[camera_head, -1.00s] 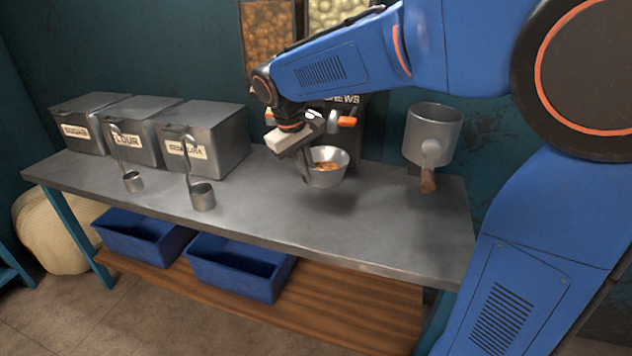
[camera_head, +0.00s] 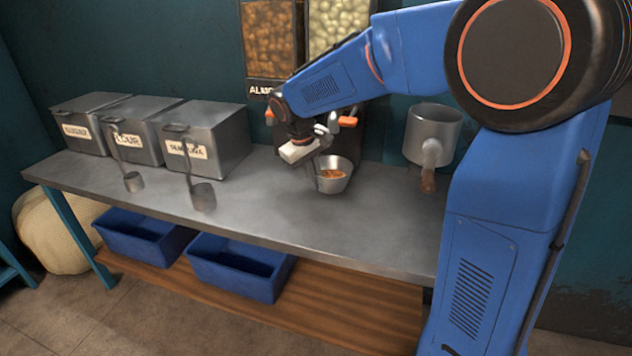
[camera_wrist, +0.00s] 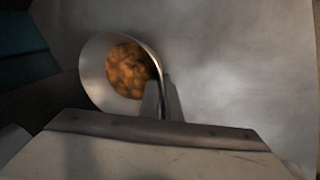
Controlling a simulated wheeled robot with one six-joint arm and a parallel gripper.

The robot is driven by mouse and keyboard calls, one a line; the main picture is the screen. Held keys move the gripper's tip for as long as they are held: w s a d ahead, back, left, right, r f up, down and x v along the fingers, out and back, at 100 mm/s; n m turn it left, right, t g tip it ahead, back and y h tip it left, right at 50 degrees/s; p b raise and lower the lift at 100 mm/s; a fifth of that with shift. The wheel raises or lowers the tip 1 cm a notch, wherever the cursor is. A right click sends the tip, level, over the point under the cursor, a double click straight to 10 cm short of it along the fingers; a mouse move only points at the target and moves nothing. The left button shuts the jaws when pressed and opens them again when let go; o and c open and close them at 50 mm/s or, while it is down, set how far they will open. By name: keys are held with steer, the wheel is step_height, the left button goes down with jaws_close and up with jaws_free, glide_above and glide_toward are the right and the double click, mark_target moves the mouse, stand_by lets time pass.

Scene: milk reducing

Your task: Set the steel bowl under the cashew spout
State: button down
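The steel bowl (camera_head: 345,183) is just over the worktop at the back, upright or nearly so, with brown pieces inside. My gripper (camera_head: 317,168) is shut on the bowl's left rim. In the wrist view the fingers (camera_wrist: 162,100) pinch the rim of the bowl (camera_wrist: 95,72), and the brown contents show. I cannot tell whether the bowl touches the worktop. The bin of pale nuts (camera_head: 338,22) is on the back wall above, and the orange handle (camera_head: 348,121) at its foot shows. Its label and most of its spout are hidden behind my arm.
The almond bin (camera_head: 270,40) is left of the pale one, with another orange handle (camera_head: 270,117). A metal pot-like fixture (camera_head: 433,130) is on the right. Labelled steel boxes (camera_head: 205,140) and two scoops (camera_head: 203,195) are on the left. The worktop's front (camera_head: 300,220) is clear.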

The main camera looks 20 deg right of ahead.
steer(key=shift+w+d+f, duration=0.1)
steer(key=shift+w+f, duration=0.05)
steer(key=shift+f, duration=0.2)
steer(key=shift+f, duration=0.1)
steer(key=c, duration=2)
jaws_free()
steer(key=v, duration=0.5)
steer(key=s+a, duration=0.1)
steer(key=a, duration=0.2)
steer(key=s+a, duration=0.2)
steer(key=a, duration=0.2)
steer(key=s+a, duration=0.2)
steer(key=a, duration=0.2)
steer(key=shift+s, duration=0.15)
steer(key=shift+o, duration=0.4)
